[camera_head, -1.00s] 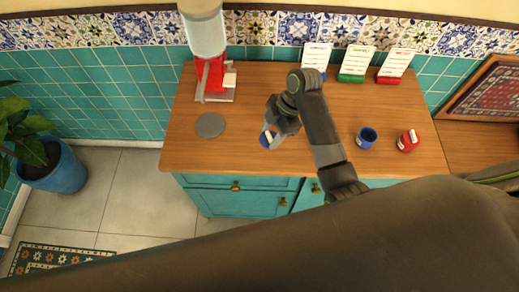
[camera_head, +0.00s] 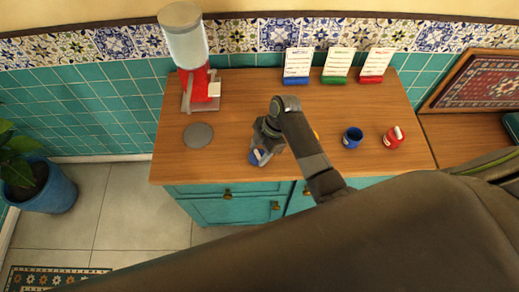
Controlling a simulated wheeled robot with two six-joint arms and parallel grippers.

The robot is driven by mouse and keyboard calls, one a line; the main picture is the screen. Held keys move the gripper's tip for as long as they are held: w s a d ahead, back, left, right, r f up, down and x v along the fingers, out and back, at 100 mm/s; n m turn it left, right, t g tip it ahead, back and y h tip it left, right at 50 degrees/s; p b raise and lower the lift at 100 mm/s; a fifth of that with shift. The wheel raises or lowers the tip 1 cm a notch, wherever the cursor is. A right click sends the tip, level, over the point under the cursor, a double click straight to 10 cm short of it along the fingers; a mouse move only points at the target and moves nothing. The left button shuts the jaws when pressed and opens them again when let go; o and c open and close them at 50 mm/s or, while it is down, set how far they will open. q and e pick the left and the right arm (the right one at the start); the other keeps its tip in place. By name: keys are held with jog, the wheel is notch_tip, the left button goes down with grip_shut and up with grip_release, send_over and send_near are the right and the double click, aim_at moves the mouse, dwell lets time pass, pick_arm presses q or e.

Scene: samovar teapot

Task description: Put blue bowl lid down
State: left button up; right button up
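The blue bowl lid (camera_head: 254,159), with a pale handle, is at the tips of my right gripper (camera_head: 261,149), near the front edge of the wooden counter. The gripper appears shut on its handle, though the fingers hide part of it. I cannot tell whether the lid touches the counter. The open blue bowl (camera_head: 352,138) stands on the counter to the right of my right arm. My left gripper is not in view.
A red bowl (camera_head: 391,140) with a pale-handled lid stands right of the blue bowl. A grey disc (camera_head: 198,135) lies on the left. A red dispenser (camera_head: 197,88) and several cards line the back. Something orange (camera_head: 316,134) is mostly hidden by my arm.

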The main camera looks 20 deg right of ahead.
jog(key=o, duration=0.4)
jog(key=shift+b+v, duration=0.55)
jog(key=shift+v, duration=5.55)
